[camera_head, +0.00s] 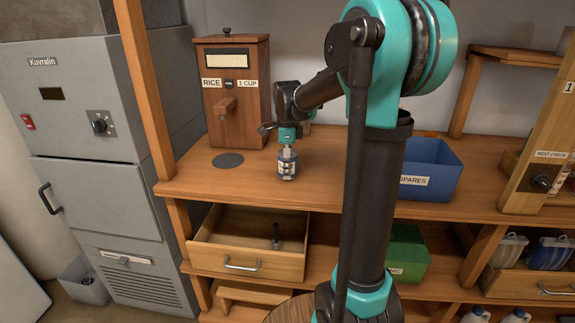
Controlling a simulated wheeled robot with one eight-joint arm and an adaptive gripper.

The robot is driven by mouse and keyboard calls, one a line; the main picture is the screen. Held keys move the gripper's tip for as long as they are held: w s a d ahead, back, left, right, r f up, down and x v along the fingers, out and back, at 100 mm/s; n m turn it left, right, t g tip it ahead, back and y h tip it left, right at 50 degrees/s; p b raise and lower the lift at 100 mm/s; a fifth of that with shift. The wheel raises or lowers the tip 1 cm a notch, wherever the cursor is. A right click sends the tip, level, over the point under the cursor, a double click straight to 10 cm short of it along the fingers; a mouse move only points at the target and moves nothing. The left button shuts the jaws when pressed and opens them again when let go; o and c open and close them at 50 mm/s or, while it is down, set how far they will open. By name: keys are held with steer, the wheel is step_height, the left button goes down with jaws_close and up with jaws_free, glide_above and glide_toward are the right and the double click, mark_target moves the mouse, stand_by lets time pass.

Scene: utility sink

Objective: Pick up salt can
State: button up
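A small can (288,171) with a blue body, a pale label and a greyish top stands upright on the wooden counter, in front of the rice dispenser; it appears to be the salt can, but its label is too small to read. My gripper (287,148) points down directly over the can's top, at the end of my teal and dark arm. The fingertips are at or very near the top. The picture is too small to show whether they touch it or how far apart they are.
The wooden rice dispenser (232,92) stands behind, with a dark round pad (228,160) before it. A blue SPARES bin (430,172) stands to the right. Below, an open drawer (240,250) holds a dark item. A grey cabinet (95,130) stands left. My arm hides the counter's middle.

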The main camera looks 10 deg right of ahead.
steer(key=c, duration=0.7)
